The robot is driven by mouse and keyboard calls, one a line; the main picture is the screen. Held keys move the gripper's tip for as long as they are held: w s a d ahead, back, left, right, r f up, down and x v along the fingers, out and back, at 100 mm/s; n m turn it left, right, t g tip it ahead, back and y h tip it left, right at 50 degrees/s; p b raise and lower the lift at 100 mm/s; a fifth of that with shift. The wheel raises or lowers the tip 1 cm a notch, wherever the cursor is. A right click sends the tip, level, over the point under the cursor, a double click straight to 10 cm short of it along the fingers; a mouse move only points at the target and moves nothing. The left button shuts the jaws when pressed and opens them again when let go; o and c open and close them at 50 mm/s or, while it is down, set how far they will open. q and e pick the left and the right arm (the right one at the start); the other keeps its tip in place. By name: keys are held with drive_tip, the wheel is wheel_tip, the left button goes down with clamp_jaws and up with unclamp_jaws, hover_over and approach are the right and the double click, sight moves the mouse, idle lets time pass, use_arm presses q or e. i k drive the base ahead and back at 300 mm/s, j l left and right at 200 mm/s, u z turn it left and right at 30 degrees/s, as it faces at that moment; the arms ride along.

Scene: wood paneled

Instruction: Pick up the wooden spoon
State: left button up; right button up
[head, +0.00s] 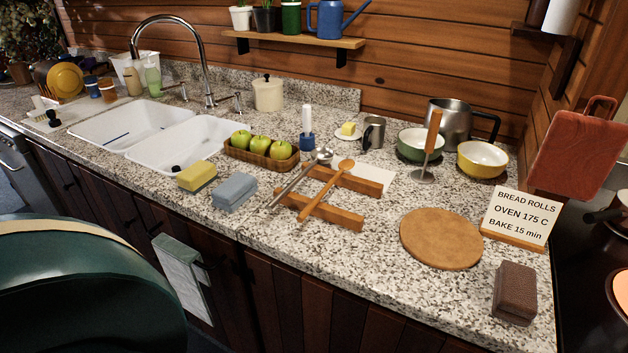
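The wooden spoon (325,191) is light orange-brown and lies slantwise across two wooden bars, a front bar (340,217) and a back bar (362,184). Its bowl end points to the back right and its handle end to the front left. A metal ladle (296,181) lies on the same bars just left of the spoon, roughly parallel to it, with a small gap between them. Neither of my grippers shows in the head view.
A fruit basket (262,163) stands behind left of the bars; yellow (197,175) and blue-grey (234,192) sponges lie left. A round wooden board (441,238) lies right. Behind are a metal cup (374,132) and an upright wooden-handled tool (431,146). The counter in front is clear.

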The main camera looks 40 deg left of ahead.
sight(345, 165)
drive_tip(key=u, duration=1.05)
